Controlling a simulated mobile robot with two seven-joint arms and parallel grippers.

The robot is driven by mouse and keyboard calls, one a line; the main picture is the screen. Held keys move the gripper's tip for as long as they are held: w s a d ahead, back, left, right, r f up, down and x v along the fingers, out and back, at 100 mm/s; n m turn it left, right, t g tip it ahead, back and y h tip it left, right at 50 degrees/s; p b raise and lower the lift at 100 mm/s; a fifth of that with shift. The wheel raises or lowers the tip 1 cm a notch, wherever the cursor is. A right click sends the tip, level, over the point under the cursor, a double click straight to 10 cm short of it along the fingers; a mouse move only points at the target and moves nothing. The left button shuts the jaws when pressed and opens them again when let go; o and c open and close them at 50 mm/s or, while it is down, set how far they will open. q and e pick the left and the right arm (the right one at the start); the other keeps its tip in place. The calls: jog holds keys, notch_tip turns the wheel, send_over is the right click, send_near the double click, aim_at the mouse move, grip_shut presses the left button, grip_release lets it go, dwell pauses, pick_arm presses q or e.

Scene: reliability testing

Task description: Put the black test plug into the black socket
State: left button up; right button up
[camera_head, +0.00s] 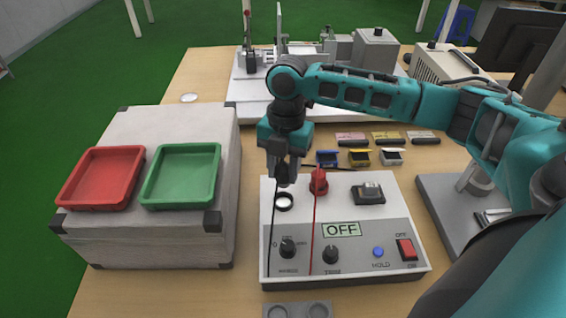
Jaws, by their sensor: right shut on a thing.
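My right gripper (285,178) is shut above the left back part of a white tester box. It holds the black test plug, which is mostly hidden by the fingers. A thin black lead (271,235) hangs down from there over the front of the box. My left gripper is not in view.
A red plug (318,182) with a red lead stands right beside my gripper on the tester box (395,205). Its panel has knobs, a red switch (406,249) and an "OFF" display (341,230). Red (101,204) and green (181,203) trays sit on a case at left.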

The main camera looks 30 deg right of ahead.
aim_at(283, 186)
jog(key=shift+w+f, duration=0.1)
jog(key=shift+f, duration=0.05)
jog(key=shift+f, duration=0.65)
notch_tip(283, 186, down, 4)
jog(key=b, duration=0.3)
jog(key=shift+r, duration=0.15)
jog(key=shift+f+b, duration=0.35)
jog(key=shift+b, duration=0.2)
jog(key=shift+r, duration=0.1)
jog(key=shift+p, duration=0.7)
